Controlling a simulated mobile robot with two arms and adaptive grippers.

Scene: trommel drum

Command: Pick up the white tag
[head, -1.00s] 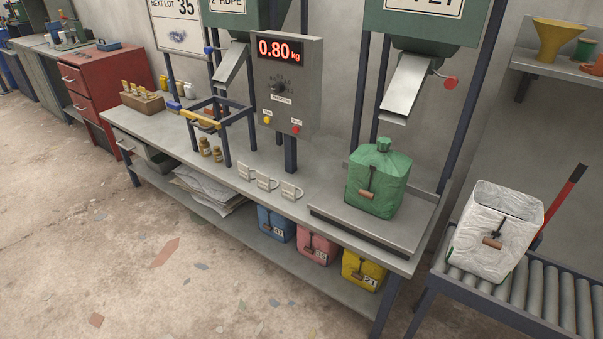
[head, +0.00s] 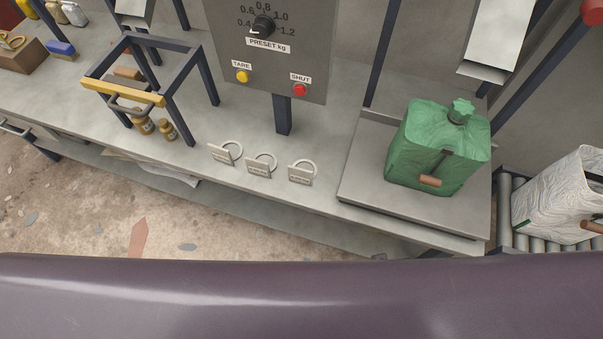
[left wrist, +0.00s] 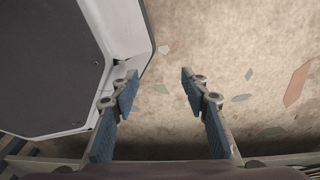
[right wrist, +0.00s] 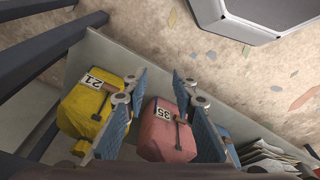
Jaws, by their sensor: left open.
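Three pale tags with rings lie in a row near the front edge of the bench in the head view: a left one (head: 225,153), a middle one (head: 261,166) and a right one (head: 301,173). They look alike, and their small print is too small to read. My left gripper (left wrist: 158,76) is open and empty above the bare floor, in the left wrist view. My right gripper (right wrist: 159,78) is open with nothing between its fingers; bags on the lower shelf show beyond it.
A green bag (head: 440,150) stands on the scale plate (head: 365,175), right of the tags. A dark frame with a yellow bar (head: 122,93) and small brown bottles (head: 168,130) are to their left. The preset panel (head: 270,60) stands behind. Yellow (right wrist: 90,105) and pink (right wrist: 165,135) bags sit below.

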